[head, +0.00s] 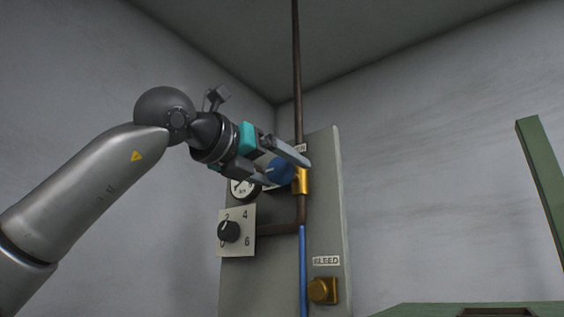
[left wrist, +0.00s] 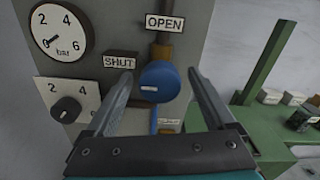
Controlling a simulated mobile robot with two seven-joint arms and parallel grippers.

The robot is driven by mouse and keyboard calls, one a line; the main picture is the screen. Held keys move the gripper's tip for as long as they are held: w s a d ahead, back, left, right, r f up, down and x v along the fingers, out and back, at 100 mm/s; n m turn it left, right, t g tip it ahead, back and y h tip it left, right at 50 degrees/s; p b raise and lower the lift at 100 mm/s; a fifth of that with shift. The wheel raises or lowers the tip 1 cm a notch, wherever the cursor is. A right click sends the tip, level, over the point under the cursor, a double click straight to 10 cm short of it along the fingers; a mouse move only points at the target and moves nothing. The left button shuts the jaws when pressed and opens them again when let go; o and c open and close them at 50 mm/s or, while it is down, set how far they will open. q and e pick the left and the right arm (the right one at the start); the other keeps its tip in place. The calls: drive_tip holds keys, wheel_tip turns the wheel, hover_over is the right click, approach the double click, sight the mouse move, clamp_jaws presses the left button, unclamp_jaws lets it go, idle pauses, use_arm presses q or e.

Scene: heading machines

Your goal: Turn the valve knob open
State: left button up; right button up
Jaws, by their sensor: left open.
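The blue valve knob (head: 279,170) sits on a brass fitting (head: 302,181) on the grey panel (head: 325,222). In the left wrist view the knob (left wrist: 159,82) lies between my left gripper's fingers, with a small white mark on its face. An OPEN label (left wrist: 165,23) is above it and a SHUT label (left wrist: 120,61) to its left. My left gripper (head: 287,168) is open around the knob; I cannot tell whether either finger touches it. The fingers hide part of the knob in the head view. My right gripper is not in view.
A pressure gauge (left wrist: 58,32) and a black dial (head: 228,231) are left of the knob. A brass BLEED knob (head: 322,290) is low on the panel. A dark pipe (head: 297,70) rises above. A green frame (left wrist: 264,70) stands at right.

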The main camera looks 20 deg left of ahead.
use_arm(q)
drive_tip(key=shift+w+d, duration=0.15)
drive_tip(key=shift+w, duration=0.35)
drive_tip(key=c, duration=1.3)
